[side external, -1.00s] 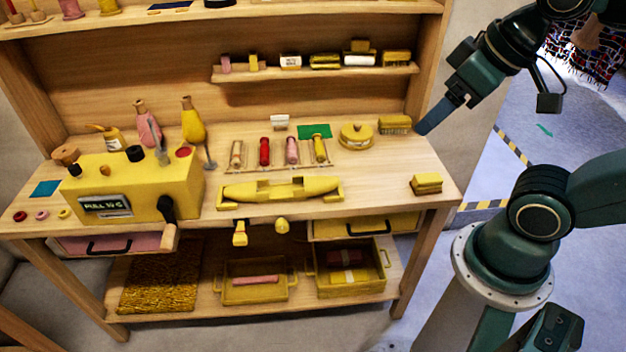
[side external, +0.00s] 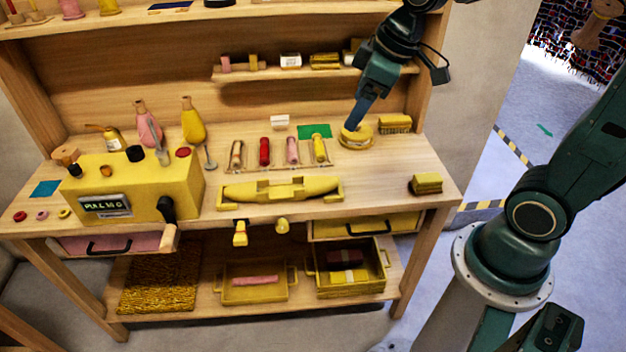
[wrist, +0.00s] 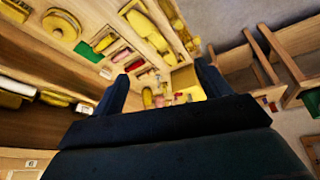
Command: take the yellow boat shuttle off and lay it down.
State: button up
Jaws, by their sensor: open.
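The yellow boat shuttle (side external: 282,187) is a long piece with tapered ends. It rests on a yellow stand (side external: 228,206) near the front edge of the wooden bench, and it seems to show at the top of the wrist view (wrist: 148,30). My gripper (side external: 353,124) is behind and to the right of the shuttle, apart from it, with its blue fingers pointing down over the round yellow box. In the wrist view my gripper (wrist: 162,82) has its two fingers spread, with nothing held between them.
A round yellow box (side external: 356,138) and a yellow brush (side external: 394,124) are near my gripper. A yellow machine (side external: 135,185) is at left.

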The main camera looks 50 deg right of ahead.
aim_at(291, 190)
jog(key=w+d+f+n+y, duration=0.2)
jog(key=w+f+n, duration=0.2)
jog(key=w+f, duration=0.8)
jog(key=shift+d+f+g, duration=0.4)
jog(key=shift+f, duration=1.3)
jog(key=shift+w+f, duration=0.1)
jog(key=shift+x, duration=6.75)
jog(key=shift+a, duration=0.15)
jog(key=c, duration=1.2)
jog(key=shift+r, duration=1.65)
